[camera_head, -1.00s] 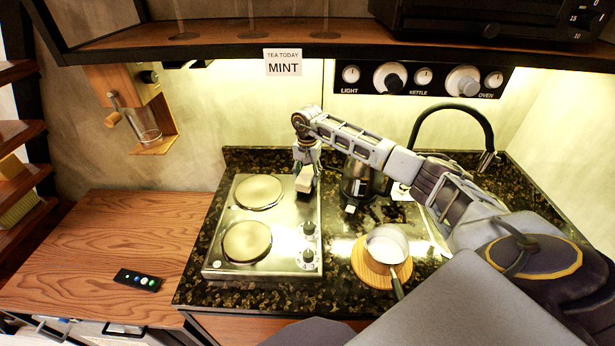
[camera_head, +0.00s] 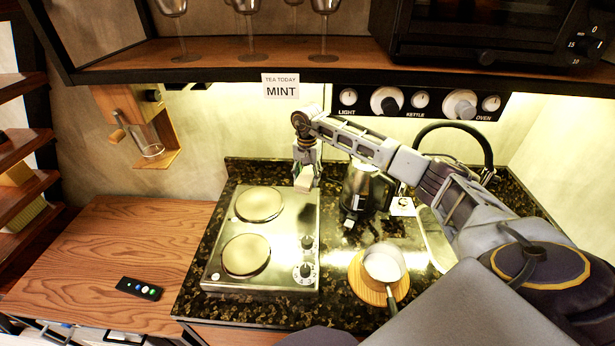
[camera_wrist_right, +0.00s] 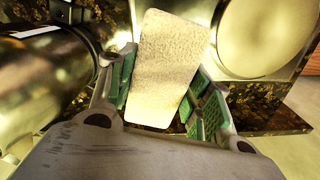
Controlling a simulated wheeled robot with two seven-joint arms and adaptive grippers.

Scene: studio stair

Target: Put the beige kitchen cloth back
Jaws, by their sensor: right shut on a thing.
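The beige kitchen cloth (camera_wrist_right: 165,68) is a folded, textured rectangle held between the green finger pads of my right gripper (camera_wrist_right: 163,98) in the right wrist view. In the head view my right gripper (camera_head: 305,178) is shut on the cloth (camera_head: 304,180), above the back right edge of the steel hob (camera_head: 285,225). The kettle stands just to its right. The gripper points down, and its wrist partly hides the wall behind. My left gripper is not in view.
The kettle (camera_head: 357,190) stands close beside my gripper. A white pot (camera_head: 384,263) sits on a round wooden board (camera_head: 362,285). A black remote (camera_head: 139,289) lies on the wooden counter (camera_head: 90,240), which is otherwise clear. A shelf (camera_head: 230,62) with glasses hangs above.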

